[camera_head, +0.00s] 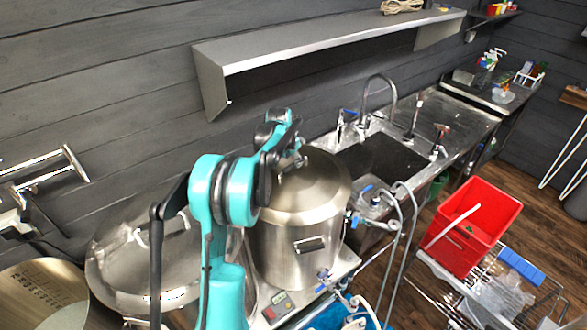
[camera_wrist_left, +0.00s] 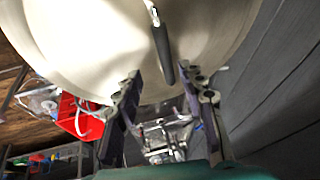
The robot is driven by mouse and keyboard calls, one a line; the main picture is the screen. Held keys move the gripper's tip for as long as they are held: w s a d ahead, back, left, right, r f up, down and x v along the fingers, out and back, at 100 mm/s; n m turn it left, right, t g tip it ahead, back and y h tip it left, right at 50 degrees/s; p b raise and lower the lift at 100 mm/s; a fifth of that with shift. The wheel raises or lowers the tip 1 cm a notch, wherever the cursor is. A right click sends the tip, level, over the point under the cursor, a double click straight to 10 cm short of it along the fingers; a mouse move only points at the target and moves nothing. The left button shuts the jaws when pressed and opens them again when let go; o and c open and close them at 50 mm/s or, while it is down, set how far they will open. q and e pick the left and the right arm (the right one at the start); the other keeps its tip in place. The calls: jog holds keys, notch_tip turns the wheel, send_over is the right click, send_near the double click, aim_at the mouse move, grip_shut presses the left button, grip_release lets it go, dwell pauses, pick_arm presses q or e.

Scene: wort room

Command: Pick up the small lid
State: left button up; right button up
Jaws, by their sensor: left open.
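The small lid (camera_head: 318,189) is a domed metal lid on top of the upright steel pot (camera_head: 285,245) in the middle of the head view. In the left wrist view the lid (camera_wrist_left: 85,45) is a broad pale surface, with a dark bar handle (camera_wrist_left: 162,50) standing on it. My left gripper (camera_head: 293,160) is just above the lid, partly hidden by its own arm. In the left wrist view its fingers (camera_wrist_left: 165,82) are open and apart, with the handle's end in line with the gap. I see nothing held. My right gripper is not in view.
A wider steel vessel (camera_head: 110,275) with a lid stands left of the pot. A metal shelf (camera_head: 320,50) juts from the wall above. A sink with a tap (camera_head: 380,90) is behind right. A red bin (camera_head: 470,225) and a wire rack (camera_head: 530,275) stand at right.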

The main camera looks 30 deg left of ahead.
aim_at(293, 164)
pick_arm(q)
jog(key=x, duration=0.8)
jog(key=shift+w+a+p, duration=0.2)
jog(key=shift+a+p, duration=0.15)
jog(key=shift+a, duration=0.05)
jog(key=shift+r, duration=0.15)
grip_shut()
